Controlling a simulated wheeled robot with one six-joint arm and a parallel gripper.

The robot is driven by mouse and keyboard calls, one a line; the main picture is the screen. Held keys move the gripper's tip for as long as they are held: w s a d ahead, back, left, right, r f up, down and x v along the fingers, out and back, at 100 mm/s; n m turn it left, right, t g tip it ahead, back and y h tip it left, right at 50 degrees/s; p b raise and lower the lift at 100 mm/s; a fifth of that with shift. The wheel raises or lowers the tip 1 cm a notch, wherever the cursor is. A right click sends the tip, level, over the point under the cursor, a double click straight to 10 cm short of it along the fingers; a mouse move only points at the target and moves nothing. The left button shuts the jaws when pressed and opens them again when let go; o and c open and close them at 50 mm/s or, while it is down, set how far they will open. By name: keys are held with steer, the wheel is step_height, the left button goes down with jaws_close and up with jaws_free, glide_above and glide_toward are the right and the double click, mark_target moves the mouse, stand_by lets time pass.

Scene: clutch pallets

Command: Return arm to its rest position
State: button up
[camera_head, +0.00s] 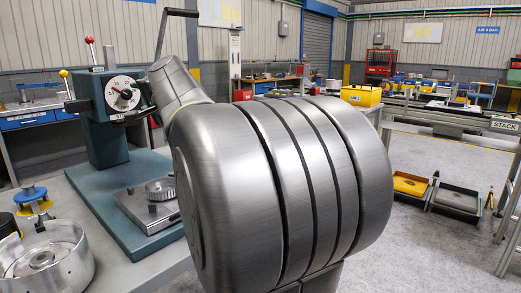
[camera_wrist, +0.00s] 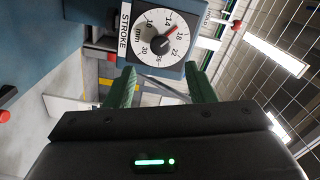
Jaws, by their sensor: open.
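My arm's large grey links fill the middle of the head view and hide much of the bench behind them. My gripper (camera_wrist: 159,67) shows in the wrist view with two green fingers spread apart and nothing between them. Beyond the fingertips is a white dial (camera_wrist: 165,38) marked "STROKE" and "mm", with a red pointer. The dial also shows in the head view (camera_head: 123,93), on a teal press (camera_head: 104,140). I cannot make out my gripper in the head view.
On the grey bench, a round metal housing (camera_head: 45,258) and a blue-topped part (camera_head: 32,193) stand left of the press base. A geared part (camera_head: 160,190) sits on that base. Yellow (camera_head: 408,185) and black (camera_head: 456,197) trays lie on the floor at right, near open floor.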

mark_target(128, 94)
steer(key=x, duration=0.7)
steer(key=shift+w+a+p, duration=0.25)
steer(key=shift+a+p, duration=0.05)
steer(key=shift+p, duration=0.1)
steer(key=shift+d, duration=0.1)
